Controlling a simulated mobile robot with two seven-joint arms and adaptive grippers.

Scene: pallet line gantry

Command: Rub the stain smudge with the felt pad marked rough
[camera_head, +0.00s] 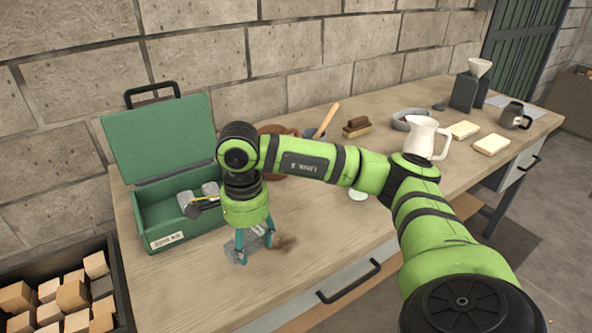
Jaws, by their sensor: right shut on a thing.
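My right gripper (255,246) points down at the table and is shut on a grey block-like pad (249,241), which looks like the felt pad. The pad is at the tabletop; I cannot tell if it presses on the wood. Any rough marking on it is not readable. The brown stain smudge (286,243) is on the table just right of the pad, its left end close to or touching it. My left gripper is not in view.
An open green box (150,213) with grey items (190,205) stands left of my gripper. Behind my arm are a brown bowl (275,130), a brush (357,127) and a white pitcher (421,137). A crate of wooden blocks (119,285) stands lower left. The front tabletop (200,285) is clear.

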